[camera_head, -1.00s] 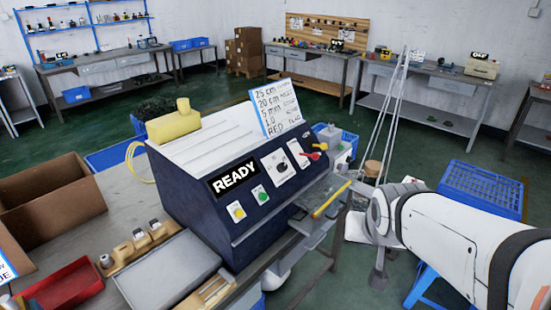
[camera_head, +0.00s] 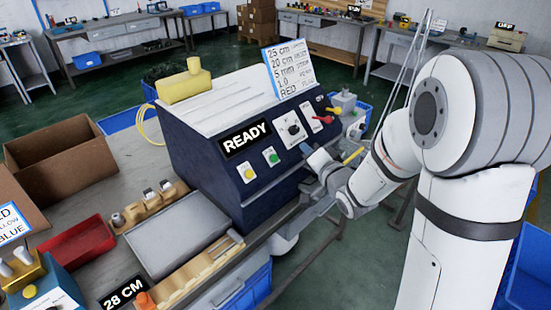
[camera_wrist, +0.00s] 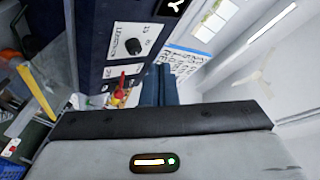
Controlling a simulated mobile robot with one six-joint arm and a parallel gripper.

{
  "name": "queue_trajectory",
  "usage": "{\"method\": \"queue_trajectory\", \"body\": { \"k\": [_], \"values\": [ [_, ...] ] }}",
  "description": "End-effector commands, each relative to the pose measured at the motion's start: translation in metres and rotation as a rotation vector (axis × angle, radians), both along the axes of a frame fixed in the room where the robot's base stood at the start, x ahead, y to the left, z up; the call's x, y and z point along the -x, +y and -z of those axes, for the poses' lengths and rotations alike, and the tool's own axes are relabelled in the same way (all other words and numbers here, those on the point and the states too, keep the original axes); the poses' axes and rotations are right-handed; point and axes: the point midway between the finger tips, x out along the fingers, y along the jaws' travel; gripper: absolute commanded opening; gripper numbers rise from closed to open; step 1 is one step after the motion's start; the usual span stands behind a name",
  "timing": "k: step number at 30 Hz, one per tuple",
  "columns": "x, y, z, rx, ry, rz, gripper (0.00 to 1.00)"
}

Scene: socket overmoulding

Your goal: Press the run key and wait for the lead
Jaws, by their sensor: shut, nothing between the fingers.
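The dark blue machine (camera_head: 215,190) stands on the bench in the head view, its display (camera_head: 245,138) reading READY. A yellow key (camera_head: 249,174) and a green key (camera_head: 273,158) sit below the display; I cannot read their labels. My gripper (camera_head: 309,154) is shut and empty, close in front of the panel and just right of the green key. I cannot tell whether it touches the panel. In the wrist view its dark fingers (camera_wrist: 159,86) are together. The green key cannot be made out there. No lead is clearly identifiable.
A card (camera_head: 292,80) reading 25 cm, 20 cm, 5 mm, 1.0 and RED stands on the machine. A dial (camera_head: 293,128) and a red lever (camera_head: 333,111) are right of the keys. A red tray (camera_head: 76,250) and a 28 CM display (camera_head: 124,290) are at the left and front.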

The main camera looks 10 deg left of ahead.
Motion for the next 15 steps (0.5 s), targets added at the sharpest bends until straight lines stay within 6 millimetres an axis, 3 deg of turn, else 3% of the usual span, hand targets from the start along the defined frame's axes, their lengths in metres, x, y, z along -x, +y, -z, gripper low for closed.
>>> {"method": "queue_trajectory", "body": {
  "k": [6, 15],
  "values": [
    [0.002, 0.016, 0.005, -0.129, -0.021, -0.067, 0.0],
    [0.002, 0.018, 0.004, -0.147, -0.024, -0.075, 0.0]
  ]
}}
